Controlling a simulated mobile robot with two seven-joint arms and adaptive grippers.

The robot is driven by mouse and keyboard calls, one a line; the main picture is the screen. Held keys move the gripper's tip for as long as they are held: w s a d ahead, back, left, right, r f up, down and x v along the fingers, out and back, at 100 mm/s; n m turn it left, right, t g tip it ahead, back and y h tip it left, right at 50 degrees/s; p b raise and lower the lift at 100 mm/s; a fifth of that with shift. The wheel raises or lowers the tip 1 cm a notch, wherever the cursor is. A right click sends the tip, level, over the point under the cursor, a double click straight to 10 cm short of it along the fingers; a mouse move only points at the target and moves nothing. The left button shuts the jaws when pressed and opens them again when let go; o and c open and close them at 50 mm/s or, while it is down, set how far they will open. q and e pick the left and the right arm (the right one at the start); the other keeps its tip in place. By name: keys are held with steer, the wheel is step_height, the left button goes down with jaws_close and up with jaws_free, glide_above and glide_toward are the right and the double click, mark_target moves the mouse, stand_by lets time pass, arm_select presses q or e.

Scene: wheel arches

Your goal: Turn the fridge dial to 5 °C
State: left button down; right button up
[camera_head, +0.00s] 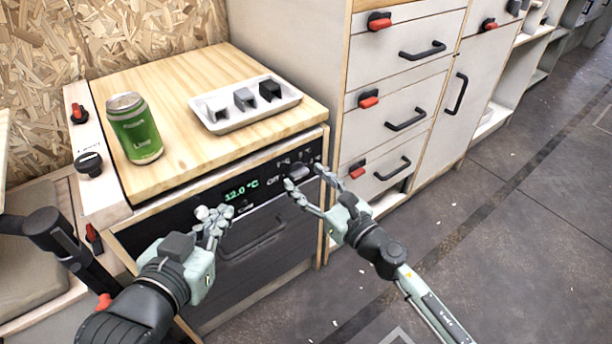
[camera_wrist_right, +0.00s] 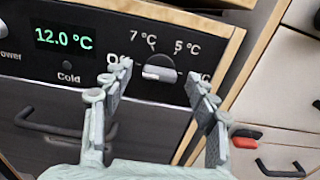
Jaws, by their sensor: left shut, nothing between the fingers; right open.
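The fridge dial (camera_wrist_right: 160,69) is a dark round knob with a pale grey grip, on the black fridge panel; it also shows in the head view (camera_head: 299,171). Around it are the marks Off, 7 °C, 5 °C and a partly hidden °C mark at right. I cannot tell for sure which mark it points to. The green display (camera_wrist_right: 64,39) reads 12.0 °C. My right gripper (camera_wrist_right: 158,73) is open, with a finger on either side of the dial in the picture; contact is not clear. My left gripper (camera_head: 214,213) is shut and empty, in front of the panel's left part.
A wooden top (camera_head: 185,115) above the fridge holds a green can (camera_head: 135,130) and a white tray (camera_head: 243,118) with several small switch-like blocks. White drawers (camera_head: 400,75) with black handles and red-black latches stand to the right.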

arm_select(q)
steer(key=shift+a+f, duration=0.15)
steer(key=shift+f, duration=0.05)
arm_select(e)
steer(key=shift+w+a, duration=0.25)
steer(key=shift+w, duration=0.1)
steer(key=shift+c, duration=0.5)
steer(key=c, duration=1.1)
steer(key=shift+o, duration=0.2)
